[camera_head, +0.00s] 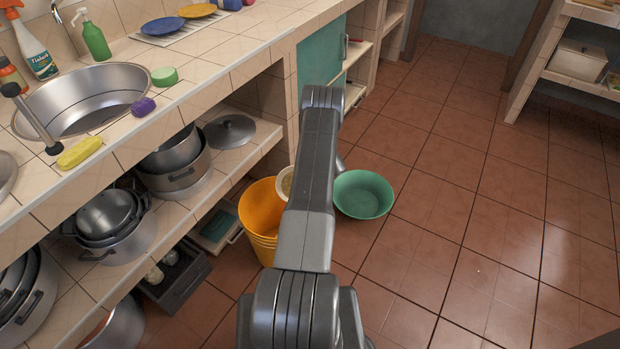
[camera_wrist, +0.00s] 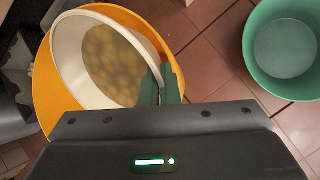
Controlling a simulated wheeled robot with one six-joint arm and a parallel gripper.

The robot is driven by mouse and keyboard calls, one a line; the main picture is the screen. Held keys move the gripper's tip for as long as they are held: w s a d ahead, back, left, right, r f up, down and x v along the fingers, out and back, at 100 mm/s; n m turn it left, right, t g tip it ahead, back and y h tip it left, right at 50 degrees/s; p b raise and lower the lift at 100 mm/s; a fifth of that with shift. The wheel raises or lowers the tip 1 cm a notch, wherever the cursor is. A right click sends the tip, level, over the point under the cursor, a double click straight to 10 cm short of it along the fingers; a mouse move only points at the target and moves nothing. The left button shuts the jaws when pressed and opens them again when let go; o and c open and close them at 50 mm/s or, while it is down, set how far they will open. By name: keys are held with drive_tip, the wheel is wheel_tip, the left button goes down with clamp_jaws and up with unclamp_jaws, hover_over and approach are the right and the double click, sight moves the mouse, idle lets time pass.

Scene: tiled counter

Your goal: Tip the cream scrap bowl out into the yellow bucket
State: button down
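The cream scrap bowl (camera_wrist: 68,50) is held by its right rim in my gripper (camera_wrist: 160,88), with the fingers shut on the rim. Brownish-yellow lumpy scraps (camera_wrist: 115,65) are still inside it. The bowl is over the mouth of the yellow bucket (camera_wrist: 44,90), whose orange-yellow rim shows around it in the wrist view. In the head view the bucket (camera_head: 259,212) stands on the floor, and only a part of the bowl (camera_head: 281,190) shows at its right edge beside my arm. My gripper is hidden behind my arm there. I cannot tell exactly how far the bowl is tilted.
A green basin (camera_head: 363,193) stands on the floor right of the bucket and also shows in the wrist view (camera_wrist: 256,62). A tiled counter with a sink (camera_head: 85,100) and shelves of pots (camera_head: 180,165) is at left. The tiled floor at right is clear.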

drive_tip(key=shift+f+b, duration=0.15)
drive_tip(key=shift+b, duration=0.15)
drive_tip(key=shift+s+t+b, duration=0.2)
drive_tip(key=shift+t+b, duration=0.25)
drive_tip(key=shift+t, duration=0.05)
drive_tip(key=b, duration=0.1)
drive_tip(key=r+t+b, duration=0.1)
drive_tip(key=b, duration=0.1)
drive_tip(key=shift+s+n, duration=0.3)
drive_tip(key=shift+r, duration=0.25)
drive_tip(key=shift+s+a+r+n+t+b, duration=0.1)
drive_tip(key=shift+s+r+n+t+b, duration=0.3)
drive_tip(key=shift+b, duration=1.5)
drive_tip(key=shift+r+m+t+b, duration=0.15)
drive_tip(key=shift+t+b, duration=0.45)
drive_tip(key=shift+b, duration=1.3)
drive_tip(key=shift+s+r+t+b, duration=0.3)
drive_tip(key=shift+t+b, duration=0.2)
drive_tip(key=shift+b, duration=2.35)
